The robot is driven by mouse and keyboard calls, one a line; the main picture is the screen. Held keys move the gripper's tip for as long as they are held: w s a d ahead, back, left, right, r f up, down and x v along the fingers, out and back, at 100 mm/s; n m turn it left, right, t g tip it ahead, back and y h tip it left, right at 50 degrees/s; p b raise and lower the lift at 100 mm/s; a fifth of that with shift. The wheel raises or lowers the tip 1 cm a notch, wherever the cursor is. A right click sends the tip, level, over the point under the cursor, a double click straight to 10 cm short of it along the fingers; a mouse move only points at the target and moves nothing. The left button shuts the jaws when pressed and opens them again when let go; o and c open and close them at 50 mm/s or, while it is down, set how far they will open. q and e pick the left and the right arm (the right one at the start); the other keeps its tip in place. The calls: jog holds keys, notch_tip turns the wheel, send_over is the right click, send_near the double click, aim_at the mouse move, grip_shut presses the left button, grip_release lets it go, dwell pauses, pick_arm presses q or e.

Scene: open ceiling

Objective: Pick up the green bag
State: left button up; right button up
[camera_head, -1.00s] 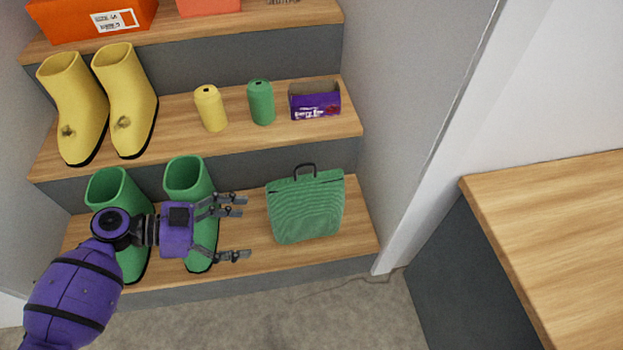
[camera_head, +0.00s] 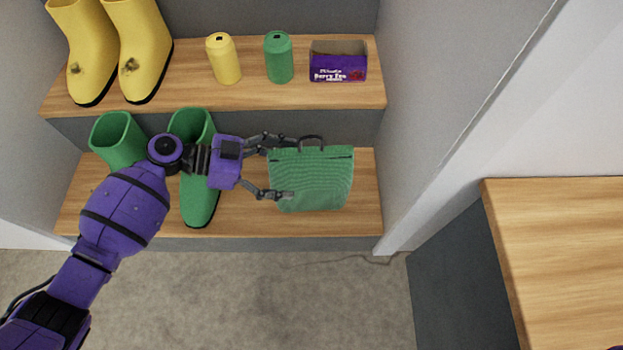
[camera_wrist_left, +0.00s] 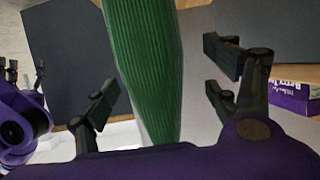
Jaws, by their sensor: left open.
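The green bag (camera_head: 313,180) stands upright on the lowest wooden step, with its dark handle on top. My left gripper (camera_head: 292,168) is open at the bag's left side, its fingertips overlapping the bag's left edge in the head view. In the left wrist view the bag (camera_wrist_left: 148,60) shows as a green ribbed strip between the two open fingers of the gripper (camera_wrist_left: 165,80). I cannot tell whether the fingers touch it.
Green boots (camera_head: 200,190) stand left of the bag, partly behind my left arm. The step above holds yellow boots (camera_head: 146,50), a yellow can (camera_head: 223,60), a green can (camera_head: 279,58) and a purple box (camera_head: 338,66). A grey wall rises on the right, beyond which is a wooden counter (camera_head: 560,230).

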aim_at(298, 151)
pick_arm(q)
jog(key=b+x, duration=0.1)
jog(key=x, duration=0.3)
jog(key=shift+s+d+f+b, duration=0.1)
jog(key=shift+s+f+b, duration=0.1)
jog(key=shift+b, duration=0.2)
jog(key=shift+r, duration=0.15)
jog(key=c, duration=1.5)
notch_tip(298, 151, up, 10)
jog(key=p, duration=0.4)
jog(key=shift+p, duration=0.35)
pick_arm(e)
jog(key=shift+s+v, duration=0.2)
jog(key=shift+v, duration=0.8)
